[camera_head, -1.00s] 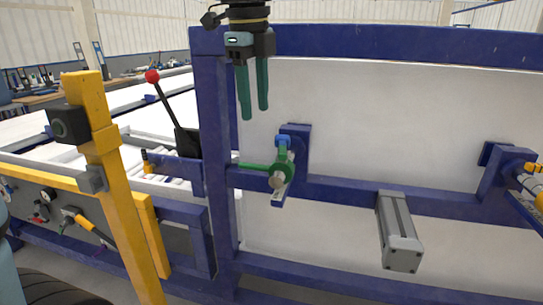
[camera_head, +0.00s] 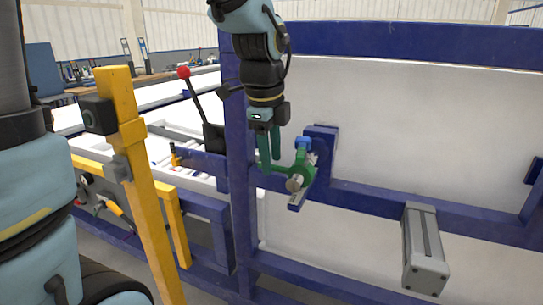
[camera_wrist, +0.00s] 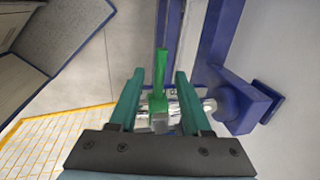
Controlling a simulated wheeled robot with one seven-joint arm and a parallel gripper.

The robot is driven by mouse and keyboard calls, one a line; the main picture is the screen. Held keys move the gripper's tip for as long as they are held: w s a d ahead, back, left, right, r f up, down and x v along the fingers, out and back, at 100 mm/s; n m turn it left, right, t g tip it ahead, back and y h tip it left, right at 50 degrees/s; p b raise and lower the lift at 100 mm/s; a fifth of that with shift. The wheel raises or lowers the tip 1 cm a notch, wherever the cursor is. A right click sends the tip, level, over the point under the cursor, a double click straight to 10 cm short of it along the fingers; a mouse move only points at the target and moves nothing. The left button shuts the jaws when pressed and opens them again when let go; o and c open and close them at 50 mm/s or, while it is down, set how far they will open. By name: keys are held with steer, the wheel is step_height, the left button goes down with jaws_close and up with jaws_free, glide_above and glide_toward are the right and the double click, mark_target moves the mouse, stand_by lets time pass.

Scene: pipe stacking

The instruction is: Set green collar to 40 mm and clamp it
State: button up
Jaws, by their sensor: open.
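The green collar (camera_head: 308,165) sits around a short metal rod (camera_head: 294,184) on a blue bracket of the frame. A green lever sticks out from the collar to the left in the head view, partly hidden by the fingers. In the wrist view this lever (camera_wrist: 161,68) points up the picture between the fingers, and the shiny rod (camera_wrist: 208,106) runs crosswise below it. My gripper (camera_head: 269,160) is open, fingers pointing down, just left of the collar. In the wrist view the fingers (camera_wrist: 160,74) stand on both sides of the lever, with gaps. No scale reading is legible.
A blue cap-like part (camera_head: 303,141) sits above the collar. A blue upright (camera_head: 239,150) stands close left of my gripper. A grey block (camera_head: 425,250) hangs at lower right. A yellow post (camera_head: 140,190) and red-knobbed lever (camera_head: 184,73) stand left.

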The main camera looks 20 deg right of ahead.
steer(key=shift+f, duration=0.3)
jaws_close()
stand_by(1.3)
